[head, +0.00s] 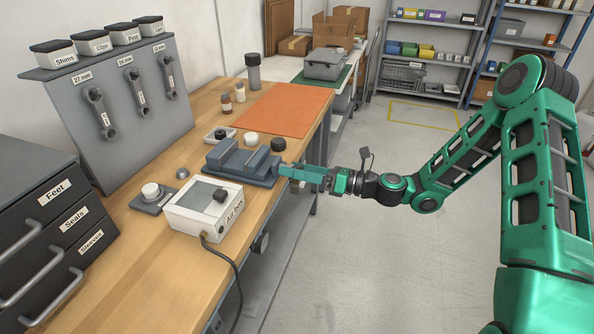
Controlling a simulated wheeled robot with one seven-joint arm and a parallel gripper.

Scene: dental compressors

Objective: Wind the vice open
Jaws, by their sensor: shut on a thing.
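The vice (236,160) is a grey-blue block with two jaws and a slot between them. It sits on the wooden bench near its right edge, behind the Air box. A gap shows between its jaws. My green gripper (290,171) reaches in level from the right to the vice's right end. It is shut at the vice's screw end, on what appears to be the handle. The fingers hide most of the handle, so its angle cannot be told.
The white Air box (205,208) stands in front of the vice, its cable hanging off the bench. A dark round knob (278,145) and white one (251,139) are behind it. An orange mat (285,107) lies further back. Floor right of the bench is clear.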

